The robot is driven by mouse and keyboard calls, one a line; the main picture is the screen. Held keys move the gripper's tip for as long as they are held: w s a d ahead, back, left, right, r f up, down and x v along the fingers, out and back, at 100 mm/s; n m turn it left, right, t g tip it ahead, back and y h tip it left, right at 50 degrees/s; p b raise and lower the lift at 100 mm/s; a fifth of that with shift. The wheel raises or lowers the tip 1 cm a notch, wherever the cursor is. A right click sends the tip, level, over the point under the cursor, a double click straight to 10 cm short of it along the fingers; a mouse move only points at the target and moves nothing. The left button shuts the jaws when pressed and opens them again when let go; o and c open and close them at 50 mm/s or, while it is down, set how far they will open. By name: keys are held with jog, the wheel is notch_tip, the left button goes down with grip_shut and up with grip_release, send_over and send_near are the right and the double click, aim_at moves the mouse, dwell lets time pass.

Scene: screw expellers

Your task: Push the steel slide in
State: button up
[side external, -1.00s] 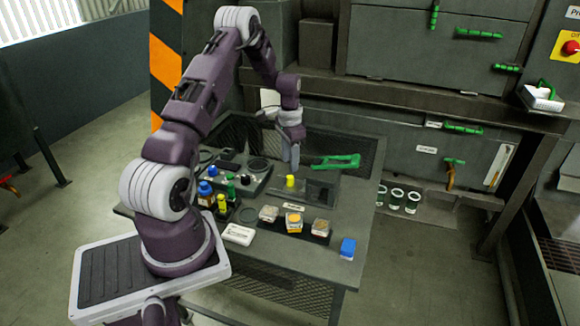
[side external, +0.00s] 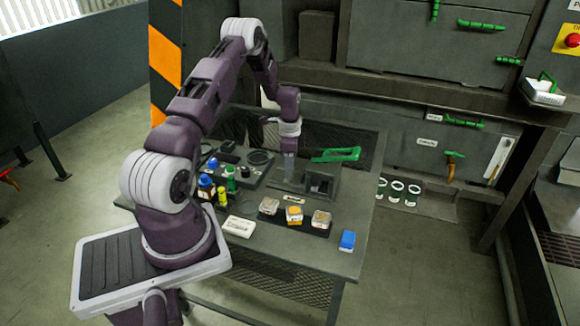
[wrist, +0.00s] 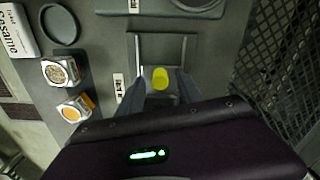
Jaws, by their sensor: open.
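The steel slide (wrist: 138,52) shows in the wrist view as a pale-railed frame lying flat on the bench ahead of my fingers. A yellow cylinder (wrist: 160,76) stands between my two fingers in that view. My gripper (wrist: 163,84) is open, with one finger on each side of the yellow piece; I cannot tell whether they touch it. In the side view my gripper (side external: 289,180) points straight down at the slide, just left of a dark box-like housing (side external: 322,180) with an opening. The gripper hides the yellow piece there.
A green-handled tool (side external: 336,154) lies behind the housing. Bottles (side external: 206,188) are at the left. A mesh guard (wrist: 285,60) borders the bench.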

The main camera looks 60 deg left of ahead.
grip_shut()
dwell(1.4)
